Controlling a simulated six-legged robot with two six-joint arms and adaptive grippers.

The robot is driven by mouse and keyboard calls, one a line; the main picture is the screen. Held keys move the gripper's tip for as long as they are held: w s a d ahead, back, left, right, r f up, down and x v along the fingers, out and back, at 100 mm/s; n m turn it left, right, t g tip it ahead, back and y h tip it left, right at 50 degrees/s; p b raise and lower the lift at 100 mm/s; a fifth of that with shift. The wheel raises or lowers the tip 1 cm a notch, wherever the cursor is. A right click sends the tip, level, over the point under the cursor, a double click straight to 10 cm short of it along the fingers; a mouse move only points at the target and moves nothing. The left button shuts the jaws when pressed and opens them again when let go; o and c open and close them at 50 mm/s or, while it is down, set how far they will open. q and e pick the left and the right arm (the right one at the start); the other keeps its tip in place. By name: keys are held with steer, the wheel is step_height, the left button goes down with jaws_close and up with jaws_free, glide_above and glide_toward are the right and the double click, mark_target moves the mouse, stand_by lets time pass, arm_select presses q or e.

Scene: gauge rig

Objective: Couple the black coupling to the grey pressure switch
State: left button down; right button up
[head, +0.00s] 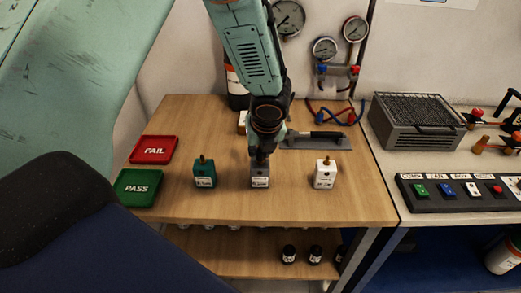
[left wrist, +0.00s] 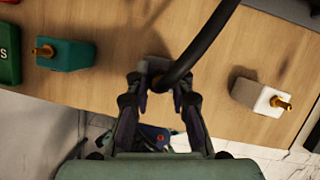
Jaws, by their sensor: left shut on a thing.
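The grey pressure switch (head: 260,180) stands on the wooden bench, between a green switch and a white switch. My left gripper (head: 261,160) points straight down directly over the grey switch and hides its top. In the left wrist view my left gripper (left wrist: 158,88) is shut at the end of a black hose (left wrist: 203,45), on the black coupling, which is mostly hidden by the fingers. Whether the coupling is seated on the grey switch's fitting or just above it I cannot tell. My right gripper is not in view.
The green switch (head: 204,174) and white switch (head: 325,174) stand on either side, brass fittings up. A red FAIL tray (head: 154,150) and green PASS tray (head: 137,188) lie at left. The front bench strip is clear.

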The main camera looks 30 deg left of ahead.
arm_select(q)
steer(key=c, duration=1.4)
jaws_free()
steer(key=shift+o, duration=0.2)
steer(key=o, duration=0.6)
steer(key=v, duration=1.2)
steer(key=shift+s, duration=0.1)
